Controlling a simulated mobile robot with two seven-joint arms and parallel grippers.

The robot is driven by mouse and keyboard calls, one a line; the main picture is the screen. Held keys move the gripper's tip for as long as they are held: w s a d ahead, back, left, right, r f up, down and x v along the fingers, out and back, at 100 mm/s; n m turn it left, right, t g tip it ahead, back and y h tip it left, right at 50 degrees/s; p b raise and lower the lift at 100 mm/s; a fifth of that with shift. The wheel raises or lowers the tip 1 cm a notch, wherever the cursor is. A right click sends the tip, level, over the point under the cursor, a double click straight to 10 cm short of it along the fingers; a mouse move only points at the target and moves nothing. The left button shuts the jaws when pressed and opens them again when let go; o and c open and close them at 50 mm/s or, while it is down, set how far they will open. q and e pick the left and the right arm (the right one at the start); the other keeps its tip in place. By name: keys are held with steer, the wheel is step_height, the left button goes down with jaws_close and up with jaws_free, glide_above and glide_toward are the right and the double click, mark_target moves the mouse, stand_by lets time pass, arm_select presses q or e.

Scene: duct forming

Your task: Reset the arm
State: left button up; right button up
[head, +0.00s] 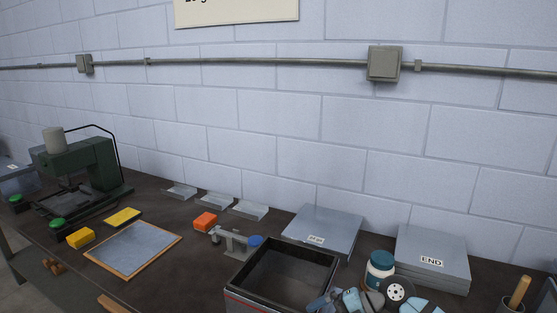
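Neither of my grippers nor any part of my arms shows in the head view. The dark workbench (160,208) runs along a block wall. A green machine (88,165) with a grey cylinder on top stands at its left end. A wood-framed grey panel (133,249) lies flat in front of the machine's right side.
An open dark box (262,305) stands at the front. Right of it are a jar (380,268), a disc (398,290), and a stack of grey sheets labelled END (432,250). Another grey stack (325,228) lies behind. Yellow blocks (81,238) and an orange block (205,221) sit leftward.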

steer(key=s+a+r+m+t+y+p, duration=0.1)
steer(key=s+a+r+m+t+y, duration=0.25)
steer(key=y, duration=0.25)
steer(key=s+d+f+m+t+h+p, duration=0.2)
steer(key=s+d+f+m+t+h, duration=0.2)
steer(key=m, duration=0.7)
steer(key=s+d+f+m+t+h+p, duration=0.3)
steer(key=s+d+f+m+t+h, duration=0.1)
steer(key=s+d+f+m+h, duration=0.4)
steer(key=s+f+m+h, duration=0.2)
steer(key=s+f+m, duration=0.2)
steer(key=s, duration=0.2)
steer(key=shift+s+d+h, duration=0.3)
steer(key=shift+f+t, duration=0.1)
steer(key=shift+t, duration=0.15)
